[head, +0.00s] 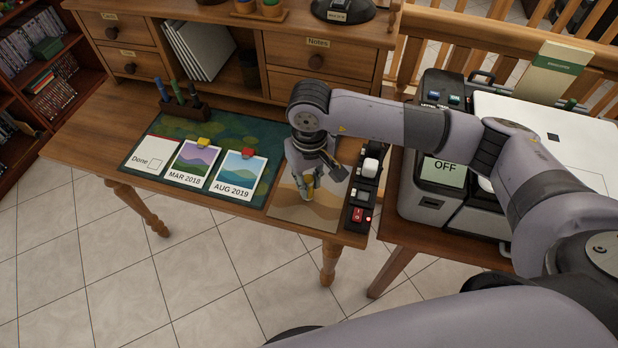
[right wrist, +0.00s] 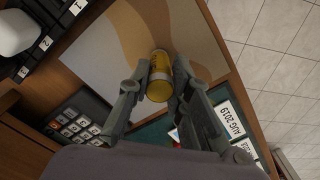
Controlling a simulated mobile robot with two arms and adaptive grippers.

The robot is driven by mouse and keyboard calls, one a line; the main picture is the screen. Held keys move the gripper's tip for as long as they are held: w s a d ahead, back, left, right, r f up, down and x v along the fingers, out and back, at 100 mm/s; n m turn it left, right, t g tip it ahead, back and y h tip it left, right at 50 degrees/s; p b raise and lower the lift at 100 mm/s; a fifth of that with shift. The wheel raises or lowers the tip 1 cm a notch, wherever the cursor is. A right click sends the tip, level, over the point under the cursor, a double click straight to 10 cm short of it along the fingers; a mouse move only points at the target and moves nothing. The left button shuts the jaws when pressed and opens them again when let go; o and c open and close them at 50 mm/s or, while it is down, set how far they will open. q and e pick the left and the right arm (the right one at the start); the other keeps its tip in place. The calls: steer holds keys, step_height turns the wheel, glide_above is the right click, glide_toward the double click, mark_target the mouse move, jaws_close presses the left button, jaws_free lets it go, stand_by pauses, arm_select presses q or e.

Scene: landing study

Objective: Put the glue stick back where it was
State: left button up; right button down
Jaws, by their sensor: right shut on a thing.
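My right gripper (head: 310,186) is over the right part of the desk, pointing down. It is shut on the yellow glue stick (right wrist: 160,76), which sits between its two fingers in the right wrist view. In the head view the glue stick (head: 308,184) shows as a small yellow patch below the fingers. Under it lies a sheet with tan wavy shapes (head: 295,212), which also shows in the right wrist view (right wrist: 112,40). I cannot tell whether the glue stick touches the sheet. My left gripper is not in view.
A green mat (head: 238,128) holds a Done card (head: 150,152) and two dated picture cards, MAR 2018 (head: 192,166) and AUG 2019 (head: 237,179). A pen holder (head: 185,107) stands behind them. A power strip (head: 360,192) lies along the desk's right edge, beside a machine marked OFF (head: 442,172).

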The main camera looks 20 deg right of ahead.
steer(key=shift+f+b, duration=0.2)
steer(key=shift+b, duration=0.1)
steer(key=c, duration=1.5)
jaws_free()
steer(key=shift+r, duration=0.1)
steer(key=shift+o, duration=0.2)
steer(key=shift+r+p, duration=0.15)
steer(key=shift+p, duration=0.15)
step_height(320, 180, up, 12)
steer(key=b, duration=0.2)
